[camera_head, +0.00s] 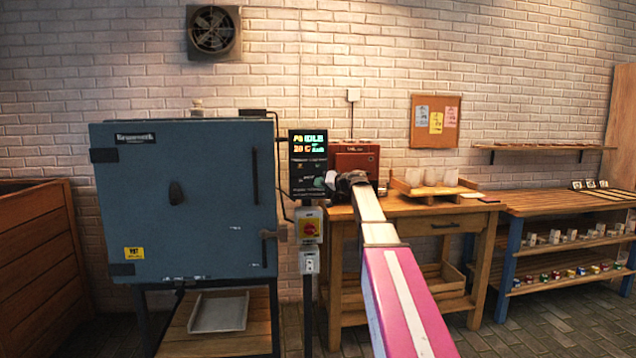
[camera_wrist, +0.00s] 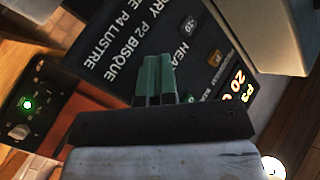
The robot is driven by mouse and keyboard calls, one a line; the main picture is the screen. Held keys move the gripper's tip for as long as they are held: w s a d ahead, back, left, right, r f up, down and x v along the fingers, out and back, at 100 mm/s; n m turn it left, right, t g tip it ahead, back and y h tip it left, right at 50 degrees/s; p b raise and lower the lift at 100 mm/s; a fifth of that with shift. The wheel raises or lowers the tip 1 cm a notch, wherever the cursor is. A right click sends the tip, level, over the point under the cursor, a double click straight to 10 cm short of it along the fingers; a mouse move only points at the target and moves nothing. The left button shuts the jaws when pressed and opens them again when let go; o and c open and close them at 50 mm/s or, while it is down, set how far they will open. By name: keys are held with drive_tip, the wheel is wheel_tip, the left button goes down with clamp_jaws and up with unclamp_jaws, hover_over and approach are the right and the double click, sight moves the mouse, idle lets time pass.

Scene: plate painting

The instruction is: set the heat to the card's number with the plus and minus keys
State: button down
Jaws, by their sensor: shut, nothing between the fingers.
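The control panel (camera_head: 308,165) is black and stands upright at the right of the blue kiln. Its lit display shows green and orange text, including "20 C". In the wrist view the panel (camera_wrist: 122,45) appears rotated, with the words "P2 BISQUE" and "HEAT". A "-10" key (camera_wrist: 188,22) and an orange "P" key (camera_wrist: 213,56) show on it; no plus key can be made out. My gripper (camera_head: 328,181) is in front of the panel's lower right; its green fingertips (camera_wrist: 155,75) are together and empty. Contact with the panel cannot be told. Paper cards (camera_head: 436,122) hang on the corkboard, unreadable.
A wooden bench (camera_head: 420,208) carries a brown box (camera_head: 357,158) and a tray of pale cups (camera_head: 428,178). Shelves with small coloured pots stand at the right.

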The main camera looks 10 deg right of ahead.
drive_tip(key=shift+s, duration=0.8)
drive_tip(key=shift+s, duration=0.1)
drive_tip(key=s, duration=0.4)
drive_tip(key=shift+s, duration=0.4)
idle(0.5)
